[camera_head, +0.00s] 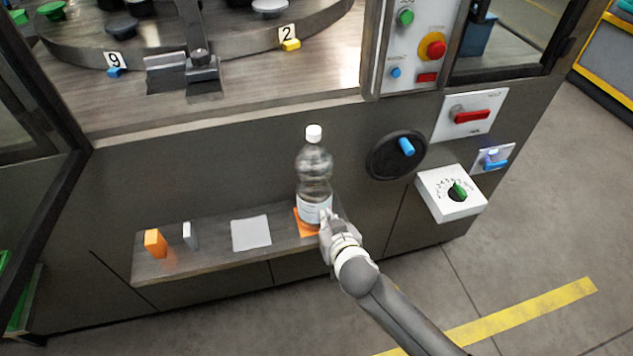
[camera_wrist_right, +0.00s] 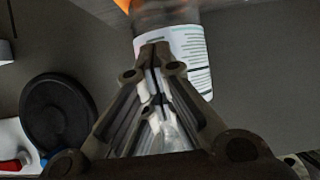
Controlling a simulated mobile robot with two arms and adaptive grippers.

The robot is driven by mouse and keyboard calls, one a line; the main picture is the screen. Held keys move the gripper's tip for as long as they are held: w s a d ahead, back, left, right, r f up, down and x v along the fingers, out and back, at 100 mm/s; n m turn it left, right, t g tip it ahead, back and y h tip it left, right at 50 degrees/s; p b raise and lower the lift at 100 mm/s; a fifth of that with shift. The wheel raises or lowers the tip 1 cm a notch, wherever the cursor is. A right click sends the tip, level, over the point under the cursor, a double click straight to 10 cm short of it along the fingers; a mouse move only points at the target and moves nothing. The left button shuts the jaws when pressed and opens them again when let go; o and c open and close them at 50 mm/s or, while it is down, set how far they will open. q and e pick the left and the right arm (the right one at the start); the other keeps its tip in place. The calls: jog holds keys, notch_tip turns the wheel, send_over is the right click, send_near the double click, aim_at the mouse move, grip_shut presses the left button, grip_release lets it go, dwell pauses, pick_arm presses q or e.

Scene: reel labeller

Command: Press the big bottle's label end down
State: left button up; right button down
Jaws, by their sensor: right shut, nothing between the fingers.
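The big bottle (camera_head: 314,170) is clear with a white cap and stands upright on an orange mat (camera_head: 303,225) on the shelf. A white label (camera_head: 308,211) wraps its lower part. In the right wrist view the label (camera_wrist_right: 194,62) shows printed lines, and the fingertips overlap its edge in the picture. My right gripper (camera_head: 326,217) is shut and empty, with its tips at the lower right of the bottle. Its closed fingers fill the middle of the right wrist view (camera_wrist_right: 153,52). I cannot tell whether the tips touch the label. My left gripper is not in view.
The shelf (camera_head: 205,268) also holds a grey-white square (camera_head: 251,233), a small white block (camera_head: 190,235) and an orange block (camera_head: 155,243). A black handwheel (camera_head: 388,160) with a blue knob and a white dial box (camera_head: 447,203) stick out right of the bottle.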

jog(key=shift+w+d, duration=0.25)
jog(key=shift+d, duration=0.35)
dwell(0.7)
jog(key=shift+s+p, duration=0.1)
jog(key=shift+p, duration=0.2)
jog(key=s, duration=0.2)
jog(key=s+d+p, duration=0.1)
jog(key=s, duration=0.2)
jog(key=shift+s+d+p, duration=0.25)
jog(key=shift+s+p, duration=0.05)
jog(key=shift+p, duration=0.05)
dwell(0.3)
dwell(0.4)
